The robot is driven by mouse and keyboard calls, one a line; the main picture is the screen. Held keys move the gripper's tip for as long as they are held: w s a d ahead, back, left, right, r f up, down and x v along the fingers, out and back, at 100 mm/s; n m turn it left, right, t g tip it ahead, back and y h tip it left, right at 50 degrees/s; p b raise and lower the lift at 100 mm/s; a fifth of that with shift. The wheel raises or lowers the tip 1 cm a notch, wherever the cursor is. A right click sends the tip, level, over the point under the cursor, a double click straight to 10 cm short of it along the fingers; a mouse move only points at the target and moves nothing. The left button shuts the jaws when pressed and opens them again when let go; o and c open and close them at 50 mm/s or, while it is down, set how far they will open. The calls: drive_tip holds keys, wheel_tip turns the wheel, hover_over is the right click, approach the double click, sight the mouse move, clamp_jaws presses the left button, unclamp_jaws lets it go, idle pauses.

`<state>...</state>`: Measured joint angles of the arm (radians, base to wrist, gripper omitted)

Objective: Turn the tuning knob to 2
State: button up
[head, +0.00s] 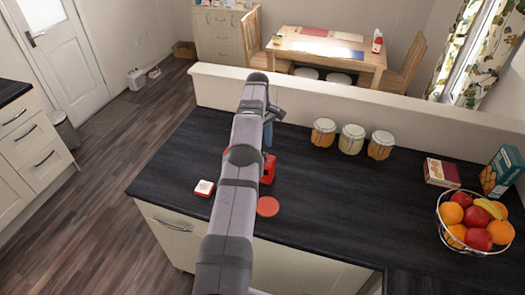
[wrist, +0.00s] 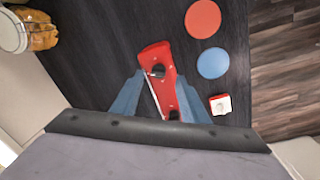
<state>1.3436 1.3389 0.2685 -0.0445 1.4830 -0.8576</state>
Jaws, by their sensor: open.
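A red radio-like box (head: 268,170) stands on the dark counter, partly hidden by my arm in the head view. In the wrist view the red box (wrist: 155,52) shows from above, with a black knob (wrist: 158,71) near its middle and another dark knob (wrist: 174,115) near its lower end. I cannot tell which is the tuning knob, and no numbers are readable. My gripper (wrist: 158,78) is open, its blue fingers on either side of the box in the picture. Contact with a knob is not visible.
A red disc (head: 268,206), a blue disc (wrist: 213,63) and a small white-and-red block (head: 204,188) lie near the box. Several jars (head: 351,139) stand along the low wall. A fruit basket (head: 477,223) and boxes (head: 502,171) are at the right. The counter between is clear.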

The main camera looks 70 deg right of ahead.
drive_tip(key=shift+a+r, duration=0.1)
drive_tip(key=shift+r, duration=1.2)
drive_tip(key=n, duration=0.4)
drive_tip(key=shift+n, duration=0.3)
drive_tip(key=shift+d+f+b, duration=0.2)
drive_tip(key=shift+f+b, duration=0.35)
drive_tip(key=shift+f, duration=0.6)
drive_tip(key=shift+d+f+p, duration=0.2)
drive_tip(key=shift+f+p, duration=0.6)
drive_tip(key=shift+f, duration=1.7)
drive_tip(key=shift+c, duration=0.6)
clamp_jaws()
